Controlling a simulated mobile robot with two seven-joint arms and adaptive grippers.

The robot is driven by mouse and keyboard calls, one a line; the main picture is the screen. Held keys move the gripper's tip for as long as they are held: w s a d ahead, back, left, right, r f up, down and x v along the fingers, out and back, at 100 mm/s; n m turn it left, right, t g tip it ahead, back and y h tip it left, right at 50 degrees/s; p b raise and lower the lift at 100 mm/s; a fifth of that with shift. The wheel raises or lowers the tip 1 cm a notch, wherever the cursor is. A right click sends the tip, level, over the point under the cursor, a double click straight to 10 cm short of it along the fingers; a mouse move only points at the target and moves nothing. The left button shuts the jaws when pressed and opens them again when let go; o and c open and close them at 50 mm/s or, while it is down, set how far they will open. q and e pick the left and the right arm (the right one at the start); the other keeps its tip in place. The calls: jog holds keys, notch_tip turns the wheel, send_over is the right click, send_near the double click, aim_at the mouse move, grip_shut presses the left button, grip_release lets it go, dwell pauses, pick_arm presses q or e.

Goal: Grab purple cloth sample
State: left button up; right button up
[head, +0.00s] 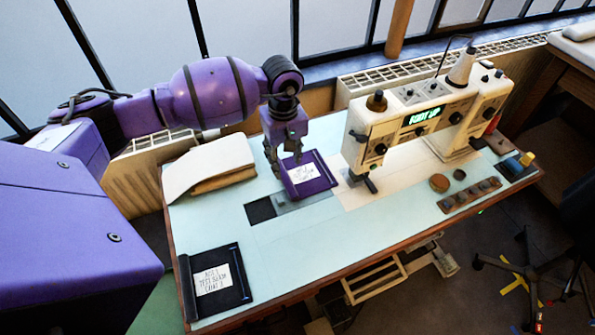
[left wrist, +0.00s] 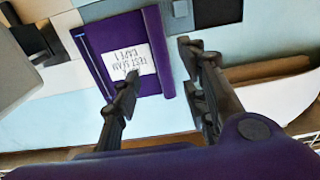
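The purple cloth sample (head: 312,189) lies on the pale table, left of the sewing machine, with a white handwritten label on it. In the left wrist view the sample (left wrist: 108,32) has a rolled edge along its right side. My left gripper (head: 287,163) is above the sample's left part, pointing down. In the left wrist view its fingers (left wrist: 158,62) are spread apart, with the rolled edge in the gap between them in the picture. I see no contact, and the exact height is unclear. My right gripper is not in view.
A white sewing machine (head: 385,132) stands close to the right. A folded cream cloth stack (head: 210,163) lies at the back left. A black labelled sample (head: 232,296) lies at the front left. Dark and grey swatches (head: 260,210) lie beside the purple sample. The table's front middle is clear.

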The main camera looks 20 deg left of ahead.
aim_at(285, 175)
pick_arm(q)
jog(key=f+p, duration=0.1)
jog(key=f, duration=0.5)
jog(key=shift+a, duration=0.2)
grip_shut()
